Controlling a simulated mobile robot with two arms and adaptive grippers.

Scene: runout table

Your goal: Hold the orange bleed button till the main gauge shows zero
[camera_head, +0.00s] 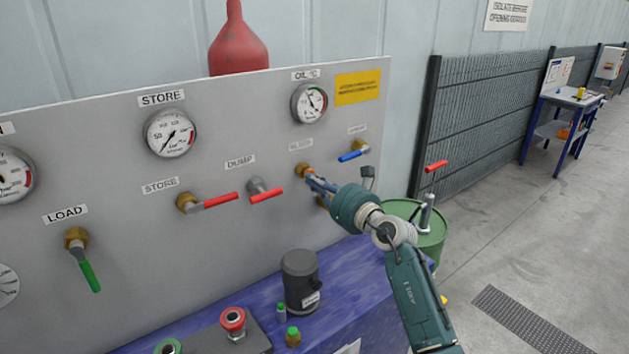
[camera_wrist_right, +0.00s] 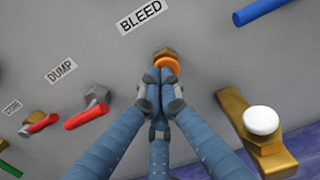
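The orange bleed button (camera_wrist_right: 167,64) sits in a brass fitting under the BLEED label (camera_wrist_right: 141,14). In the head view the button (camera_head: 310,173) is largely covered by my right gripper (camera_head: 314,181). My right gripper's fingers (camera_wrist_right: 161,80) are together, with nothing between them. Their tips are at the button's front and seem to touch it; how far it is pressed in I cannot tell. A gauge at the left edge (camera_head: 14,176), under a cut-off label ending in N, may be the main gauge. Its face is partly cut off and I cannot read its needle. My left gripper is out of view.
Red-handled STORE (camera_head: 221,201) and DUMP (camera_head: 266,195) valves are left of the button. A blue-handled valve (camera_head: 353,155) is to its right. A white-knobbed brass fitting (camera_wrist_right: 262,121) sits below right. A dark canister (camera_head: 300,280) stands on the blue bench below.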

